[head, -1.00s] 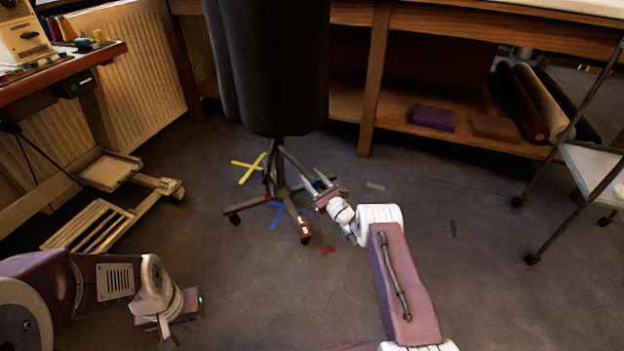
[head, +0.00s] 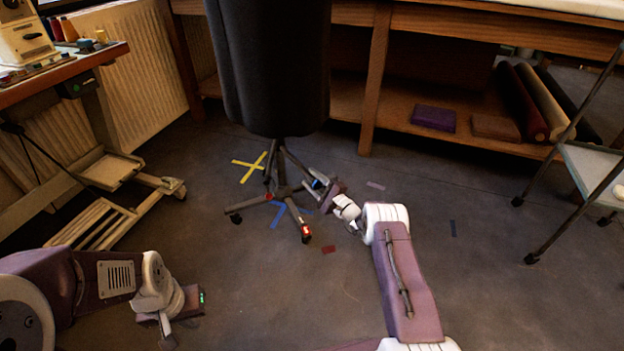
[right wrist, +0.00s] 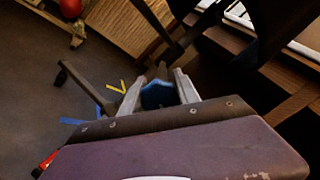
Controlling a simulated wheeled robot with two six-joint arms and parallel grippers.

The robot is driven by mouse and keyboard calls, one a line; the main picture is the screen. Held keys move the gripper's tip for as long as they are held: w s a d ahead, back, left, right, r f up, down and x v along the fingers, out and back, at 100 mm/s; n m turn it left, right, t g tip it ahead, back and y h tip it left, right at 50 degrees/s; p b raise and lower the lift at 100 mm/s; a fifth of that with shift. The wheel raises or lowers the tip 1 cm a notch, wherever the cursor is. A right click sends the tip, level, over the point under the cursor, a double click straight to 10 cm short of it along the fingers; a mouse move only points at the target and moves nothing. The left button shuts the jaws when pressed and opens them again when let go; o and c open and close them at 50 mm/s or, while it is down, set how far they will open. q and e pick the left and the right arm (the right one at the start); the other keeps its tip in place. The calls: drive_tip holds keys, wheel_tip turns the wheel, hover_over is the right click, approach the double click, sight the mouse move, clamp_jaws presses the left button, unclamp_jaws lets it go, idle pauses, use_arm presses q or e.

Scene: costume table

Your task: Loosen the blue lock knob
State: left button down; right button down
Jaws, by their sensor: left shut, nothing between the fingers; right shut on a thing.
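The blue lock knob (right wrist: 158,95) shows in the right wrist view between the two pale fingers of my right gripper (right wrist: 158,90). In the head view the knob (head: 317,184) is a small blue spot low on the dark form's wheeled stand (head: 281,190). My right gripper (head: 319,186) is shut on the knob there, and its fingers partly hide it. My left gripper (head: 168,336) is shut and empty over the floor at lower left, well away from the stand.
The dark form (head: 272,70) stands above the base. A wooden workbench (head: 378,80) is behind it, with fabric rolls (head: 530,100) on its lower shelf. A trolley (head: 590,170) stands at right, a machine table (head: 60,80) at left. The floor at front right is clear.

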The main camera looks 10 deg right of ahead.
sight(319, 184)
drive_tip(key=shift+n, duration=0.6)
drive_tip(key=shift+f, duration=0.1)
drive_tip(key=c, duration=0.9)
unclamp_jaws()
drive_tip(key=p+v, duration=0.2)
drive_tip(key=r+p+v, duration=0.1)
drive_tip(key=p+v, duration=0.1)
drive_tip(key=shift+s+d+f, duration=0.1)
drive_tip(key=shift+s+d, duration=0.05)
drive_tip(key=shift+s, duration=0.05)
drive_tip(key=p+v, duration=0.2)
drive_tip(key=v, duration=0.2)
drive_tip(key=shift+f, duration=0.2)
drive_tip(key=shift+s+d+f, duration=0.1)
drive_tip(key=shift+s+f, duration=0.05)
drive_tip(key=shift+s, duration=0.15)
